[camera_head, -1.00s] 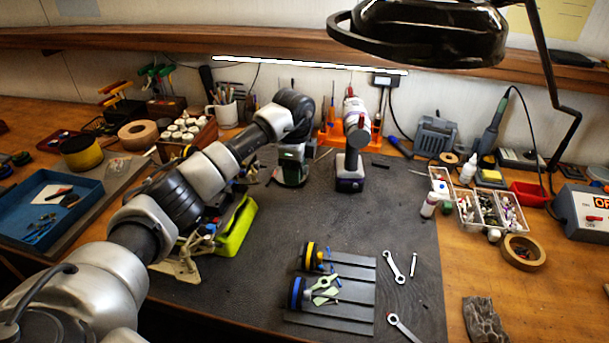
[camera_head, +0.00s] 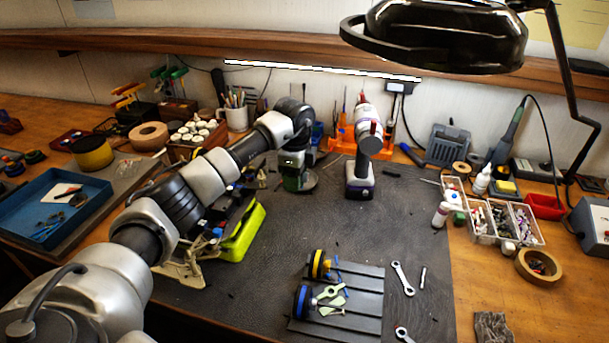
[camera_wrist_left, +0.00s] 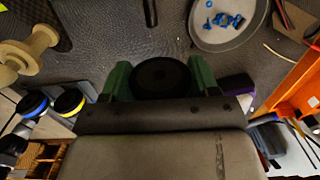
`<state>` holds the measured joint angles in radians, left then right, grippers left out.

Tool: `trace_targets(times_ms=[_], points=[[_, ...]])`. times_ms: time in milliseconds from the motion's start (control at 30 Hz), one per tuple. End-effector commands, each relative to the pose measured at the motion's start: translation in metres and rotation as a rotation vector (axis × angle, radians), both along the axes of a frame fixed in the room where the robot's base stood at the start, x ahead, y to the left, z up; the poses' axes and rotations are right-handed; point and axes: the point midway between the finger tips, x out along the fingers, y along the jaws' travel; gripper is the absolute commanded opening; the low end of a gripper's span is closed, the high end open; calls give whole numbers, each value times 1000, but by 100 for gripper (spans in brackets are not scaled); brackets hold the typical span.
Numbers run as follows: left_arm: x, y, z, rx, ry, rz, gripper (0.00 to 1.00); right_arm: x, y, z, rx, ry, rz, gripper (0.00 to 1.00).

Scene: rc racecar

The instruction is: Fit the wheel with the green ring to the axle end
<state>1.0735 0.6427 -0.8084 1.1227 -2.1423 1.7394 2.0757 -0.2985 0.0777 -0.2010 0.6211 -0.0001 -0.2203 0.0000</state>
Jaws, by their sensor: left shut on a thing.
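My left gripper (camera_head: 295,172) is above the mat at the middle back of the bench. In the left wrist view its two green fingers stand on either side of a black round wheel (camera_wrist_left: 162,77) and are shut on it. I cannot make out a ring colour on this wheel. A lime-green piece (camera_head: 243,235), with dark parts beside it, lies left of the mat's middle, partly behind my left arm. I cannot pick out the axle end. A wheel with a yellow ring (camera_head: 316,264) and one with a blue ring (camera_head: 301,301) stand on a grey ribbed tray. My right gripper is not in view.
A cordless tool (camera_head: 361,160) stands right of my gripper, before an orange rack (camera_head: 345,142). A grey dish (camera_wrist_left: 228,38) with blue bits lies near the held wheel. Wrenches (camera_head: 402,278) lie right of the ribbed tray (camera_head: 365,300). The mat's centre is clear.

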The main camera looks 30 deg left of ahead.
Motion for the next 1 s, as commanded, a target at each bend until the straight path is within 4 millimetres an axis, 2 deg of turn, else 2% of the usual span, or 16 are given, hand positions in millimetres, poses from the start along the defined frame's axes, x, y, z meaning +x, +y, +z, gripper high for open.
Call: trace_targets(times_ms=[133,400,1000], points=[[-3,14,0,1,0,1,37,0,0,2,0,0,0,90],[-7,28,0,-1,0,0,37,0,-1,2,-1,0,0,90],[-7,29,0,-1,0,-1,37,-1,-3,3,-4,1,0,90]])
